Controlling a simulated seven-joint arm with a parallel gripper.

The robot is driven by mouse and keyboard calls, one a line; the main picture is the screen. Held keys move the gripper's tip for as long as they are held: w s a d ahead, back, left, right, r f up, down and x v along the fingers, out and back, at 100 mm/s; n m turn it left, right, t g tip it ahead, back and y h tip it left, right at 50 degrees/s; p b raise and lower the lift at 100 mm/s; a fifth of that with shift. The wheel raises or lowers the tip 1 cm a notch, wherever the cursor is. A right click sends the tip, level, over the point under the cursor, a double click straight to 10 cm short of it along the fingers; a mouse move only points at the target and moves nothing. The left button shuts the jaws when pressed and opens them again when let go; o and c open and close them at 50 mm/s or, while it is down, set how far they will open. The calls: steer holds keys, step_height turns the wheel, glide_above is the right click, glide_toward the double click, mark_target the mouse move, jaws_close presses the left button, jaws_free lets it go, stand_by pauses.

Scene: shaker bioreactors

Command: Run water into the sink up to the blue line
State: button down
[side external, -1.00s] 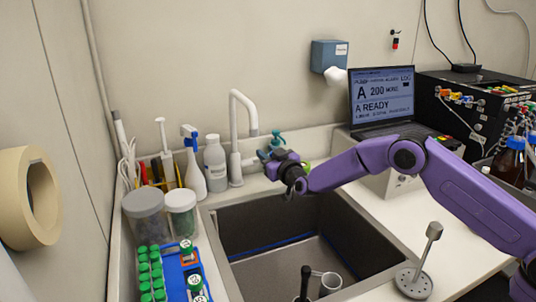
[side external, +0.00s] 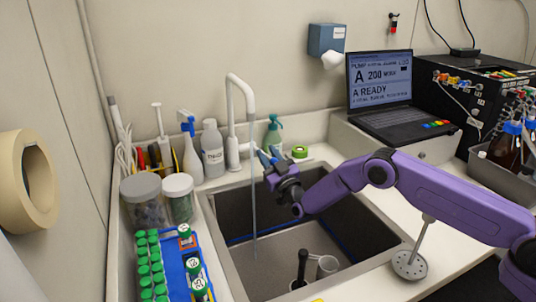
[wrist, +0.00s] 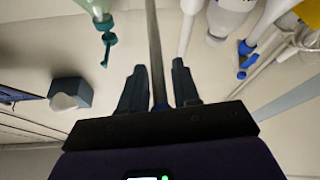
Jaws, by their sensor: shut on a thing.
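The white tap (side external: 232,125) stands at the sink's back edge, and a thin stream of water (side external: 253,200) falls from its spout. My gripper (side external: 268,160) is beside the tap base, shut on the tap lever, which its fingers mostly hide. In the wrist view a grey bar (wrist: 155,50) runs between the two fingers (wrist: 158,90). The sink (side external: 285,255) is a dark rectangular basin. The blue line (side external: 240,239) runs around its inner walls and is visible. No clear water surface can be made out below it.
A dark upright rod (side external: 302,266) and a white cup (side external: 327,266) are in the sink. Bottles (side external: 212,150) stand behind it, jars (side external: 178,196) and a green-capped tube rack (side external: 185,270) at left. A metal stand (side external: 410,264) and laptop (side external: 380,85) are at right.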

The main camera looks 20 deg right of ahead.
steer(key=c, duration=1.1)
jaws_free()
steer(key=shift+c, duration=0.2)
steer(key=shift+s+f, duration=0.1)
steer(key=v, duration=1.1)
steer(key=shift+s, duration=0.35)
steer(key=shift+f, duration=0.15)
